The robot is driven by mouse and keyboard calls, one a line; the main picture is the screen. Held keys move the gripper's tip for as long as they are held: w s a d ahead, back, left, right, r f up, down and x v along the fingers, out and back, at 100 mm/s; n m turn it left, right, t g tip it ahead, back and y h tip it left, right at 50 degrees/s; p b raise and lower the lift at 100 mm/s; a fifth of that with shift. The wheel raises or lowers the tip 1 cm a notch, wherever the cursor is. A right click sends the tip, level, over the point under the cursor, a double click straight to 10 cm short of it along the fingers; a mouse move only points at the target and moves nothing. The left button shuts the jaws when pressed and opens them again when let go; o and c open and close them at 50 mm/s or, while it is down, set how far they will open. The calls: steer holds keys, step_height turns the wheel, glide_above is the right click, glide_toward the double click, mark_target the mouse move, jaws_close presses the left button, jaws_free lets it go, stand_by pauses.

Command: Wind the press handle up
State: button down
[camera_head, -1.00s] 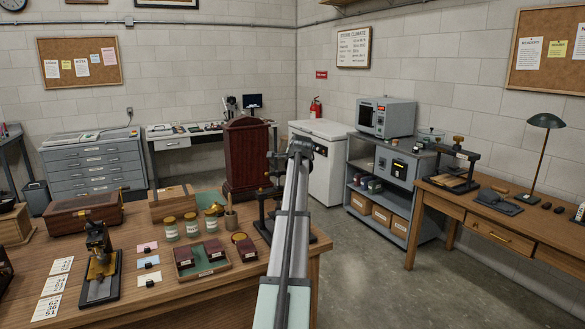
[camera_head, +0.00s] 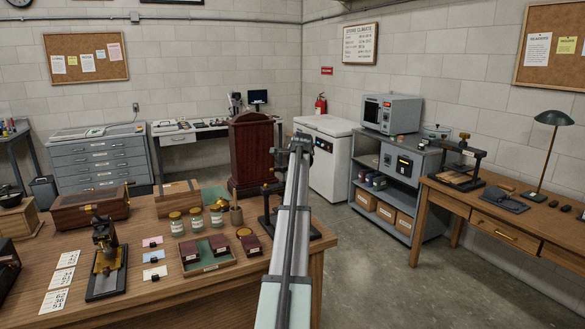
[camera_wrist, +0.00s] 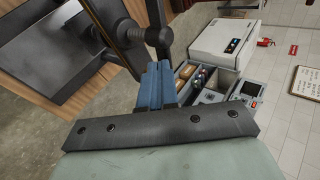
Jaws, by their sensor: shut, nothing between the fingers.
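A black press (camera_head: 266,212) stands at the right end of the wooden table, partly hidden behind my arm in the head view. In the wrist view, its dark flat metal parts (camera_wrist: 70,48) fill the upper left, and a dark round knob-like part (camera_wrist: 157,37) sits on a rod. My gripper (camera_wrist: 158,72) shows there with its blue fingers shut and empty. The fingertips lie just below the knob in the picture; I cannot tell whether they touch it.
A second press with brass parts (camera_head: 106,262) stands at the table's left, and another (camera_head: 464,160) on the right desk. Jars (camera_head: 196,219) and a tray of dark boxes (camera_head: 228,261) lie left of my arm. Open floor (camera_head: 375,280) lies right of the table.

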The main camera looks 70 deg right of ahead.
steer(key=shift+d+n+t, duration=0.3)
steer(key=shift+n+t, duration=0.1)
steer(key=shift+n, duration=0.2)
steer(key=d+n+t+y, duration=0.1)
steer(key=n+y, duration=0.1)
steer(key=n, duration=0.1)
steer(key=d+n+t+y, duration=0.1)
steer(key=n+y, duration=0.1)
steer(key=n, duration=0.1)
steer(key=d+n+t+y, duration=0.1)
steer(key=d+n+y, duration=0.1)
steer(key=n, duration=0.1)
steer(key=shift+w+t+y, duration=0.35)
steer(key=shift+t+y, duration=0.05)
steer(key=shift+w+n+y, duration=0.15)
steer(key=shift+n+y, duration=0.15)
steer(key=shift+n, duration=0.1)
steer(key=shift+w+d, duration=0.6)
steer(key=shift+w, duration=0.3)
steer(key=shift+w+a+n+y, duration=0.2)
steer(key=shift+w+n+y, duration=0.7)
steer(key=shift+w+n, duration=0.25)
steer(key=shift+w+a+n+y, duration=0.2)
steer(key=shift+w+n+y, duration=0.8)
steer(key=shift+w, duration=0.25)
steer(key=shift+a+g, duration=0.1)
steer(key=shift+g, duration=0.2)
